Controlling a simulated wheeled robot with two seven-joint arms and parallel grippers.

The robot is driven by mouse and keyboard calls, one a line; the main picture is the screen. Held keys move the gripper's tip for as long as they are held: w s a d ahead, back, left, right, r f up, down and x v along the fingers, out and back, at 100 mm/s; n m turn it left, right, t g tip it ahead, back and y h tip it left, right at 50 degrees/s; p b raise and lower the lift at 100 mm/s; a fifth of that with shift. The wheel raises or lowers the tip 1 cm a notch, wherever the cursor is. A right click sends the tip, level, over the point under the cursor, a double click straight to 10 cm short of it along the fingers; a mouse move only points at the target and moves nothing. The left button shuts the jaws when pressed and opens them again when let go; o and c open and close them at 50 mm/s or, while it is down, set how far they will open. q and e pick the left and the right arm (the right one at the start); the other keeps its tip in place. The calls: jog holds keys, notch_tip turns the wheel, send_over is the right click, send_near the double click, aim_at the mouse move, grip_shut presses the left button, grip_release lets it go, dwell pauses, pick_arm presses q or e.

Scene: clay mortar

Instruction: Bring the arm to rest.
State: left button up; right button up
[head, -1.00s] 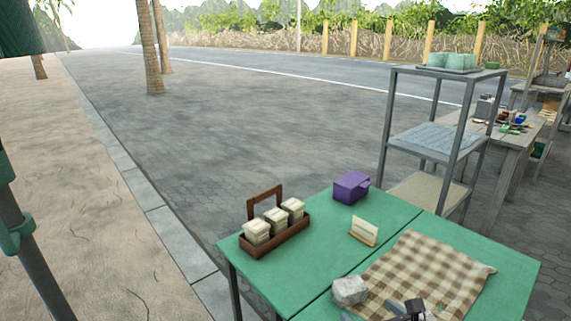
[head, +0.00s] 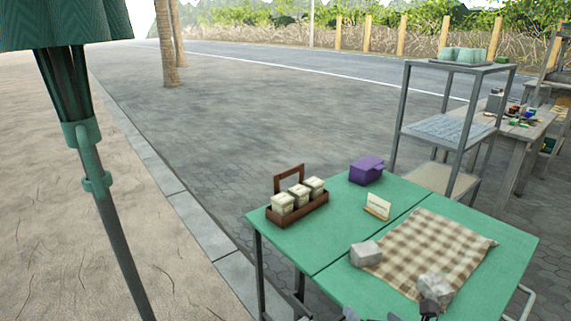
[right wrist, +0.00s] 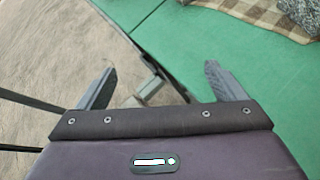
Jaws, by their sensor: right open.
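My right gripper (head: 372,316) shows only as two grey fingertips at the bottom edge of the head view, by the near left edge of the green table (head: 335,240). In the right wrist view the same gripper (right wrist: 158,70) has its fingers wide apart with nothing between them. Below it there are the table edge and the paving. A grey stone lump (head: 435,285) lies on the checked cloth (head: 440,240), with a dark piece at its near side that I cannot make out. Another pale stone (head: 365,253) sits at the cloth's left corner. My left gripper is not in view.
A brown carrier (head: 298,212) with pale stacks, a purple box (head: 367,170) and a small card stand (head: 377,207) are on the table. A grey shelf rack (head: 408,110) stands behind. A closed green umbrella's pole (head: 115,235) stands left. Paving between is clear.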

jog(key=s+f+m+g+h, duration=0.1)
jog(key=s+f+m+g, duration=0.3)
jog(key=s+m, duration=0.85)
jog(key=s+f+m+g+h, duration=0.15)
jog(key=s+m+g, duration=0.4)
jog(key=m, duration=1.45)
jog(key=s+f+g, duration=0.1)
jog(key=s+f, duration=0.2)
jog(key=f, duration=1.4)
jog(key=s+f, duration=0.2)
jog(key=f, duration=1.6)
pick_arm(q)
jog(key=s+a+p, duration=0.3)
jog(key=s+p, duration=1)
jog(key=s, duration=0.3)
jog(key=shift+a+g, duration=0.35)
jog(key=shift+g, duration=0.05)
pick_arm(e)
jog(key=s+d, duration=0.4)
jog(key=s, duration=1.2)
jog(key=shift+s+d+n+g, duration=0.25)
jog(key=shift+n+g, duration=0.1)
jog(key=shift+g, duration=0.1)
